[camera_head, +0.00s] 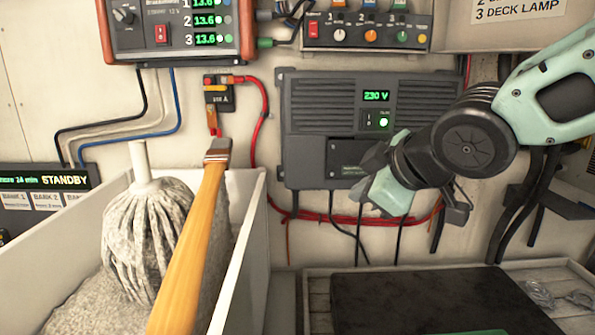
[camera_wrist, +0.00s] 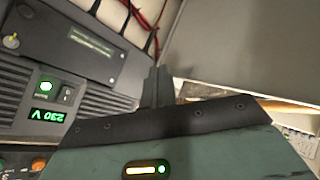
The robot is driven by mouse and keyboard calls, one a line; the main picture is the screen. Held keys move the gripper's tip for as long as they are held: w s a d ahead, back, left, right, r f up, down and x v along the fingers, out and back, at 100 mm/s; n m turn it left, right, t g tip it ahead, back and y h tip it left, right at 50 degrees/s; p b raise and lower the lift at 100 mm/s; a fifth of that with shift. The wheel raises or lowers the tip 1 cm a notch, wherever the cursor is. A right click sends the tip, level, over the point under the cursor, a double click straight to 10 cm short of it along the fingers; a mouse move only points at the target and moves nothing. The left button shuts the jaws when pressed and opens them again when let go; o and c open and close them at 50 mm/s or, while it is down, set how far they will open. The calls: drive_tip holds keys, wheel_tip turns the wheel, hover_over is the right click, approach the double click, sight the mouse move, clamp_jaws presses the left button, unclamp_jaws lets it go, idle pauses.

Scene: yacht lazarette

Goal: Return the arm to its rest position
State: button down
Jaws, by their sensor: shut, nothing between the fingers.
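My arm reaches in from the upper right in the head view. My gripper (camera_head: 386,186), mint green and dark grey, is in front of the lower right part of a grey wall unit (camera_head: 310,125) that reads 230 V. Its fingertips are hard to make out there. In the wrist view my gripper's dark fingers (camera_wrist: 158,86) are together with nothing between them. The 230 V unit (camera_wrist: 85,75) shows upside down at the left of that view, with a green-lit switch.
A pale open bin (camera_head: 250,250) at left holds a grey mop (camera_head: 150,235) and a wooden-handled tool (camera_head: 190,255) leaning up. A tray (camera_head: 317,300) with a dark mat (camera_head: 420,298) is at lower right. Red and black cables (camera_head: 340,217) hang below the unit.

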drive_tip(key=s+d+f+m+g+h, duration=0.1)
drive_tip(key=s+f+m+g, duration=0.1)
drive_tip(key=s+f, duration=0.3)
drive_tip(key=s+d+f+m+g+h+b, duration=0.1)
drive_tip(key=s+f+g, duration=0.3)
drive_tip(key=s, duration=0.6)
drive_tip(key=s+d+f+m+g+h+b, duration=0.1)
drive_tip(key=s+f+m+g+h, duration=0.1)
drive_tip(key=s+f, duration=0.6)
drive_tip(key=shift+s+d+m+g, duration=0.3)
drive_tip(key=shift+d+m+g, duration=0.1)
drive_tip(key=shift+g, duration=0.1)
